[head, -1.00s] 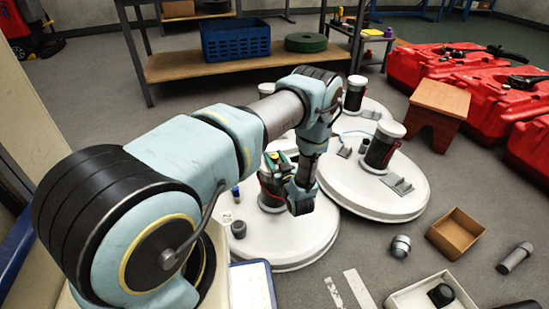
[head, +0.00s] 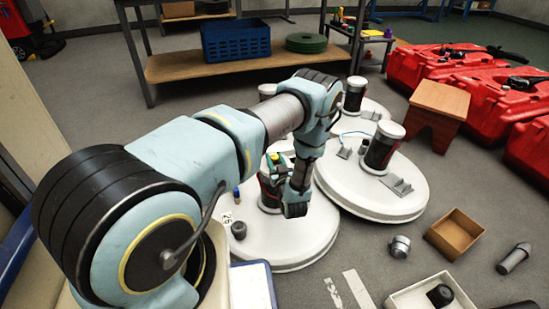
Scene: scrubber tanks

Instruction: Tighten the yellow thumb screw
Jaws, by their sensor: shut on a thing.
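My arm reaches over the nearest round white tank lid (head: 290,252), and my gripper (head: 296,208) hangs low beside the black and red motor (head: 268,190) on that lid. The wrist hides part of the motor. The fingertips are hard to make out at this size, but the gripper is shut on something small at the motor. The yellow thumb screw cannot be seen clearly; the place of the grip hides it. A small green and yellow part shows at the top of the motor.
Another lid (head: 400,208) with a motor (head: 383,148) stands close on the right. A dark knob (head: 238,230) and a small blue and yellow piece (head: 236,195) are on the near lid. A brown box (head: 455,234) and white tray (head: 418,297) lie on the floor at right.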

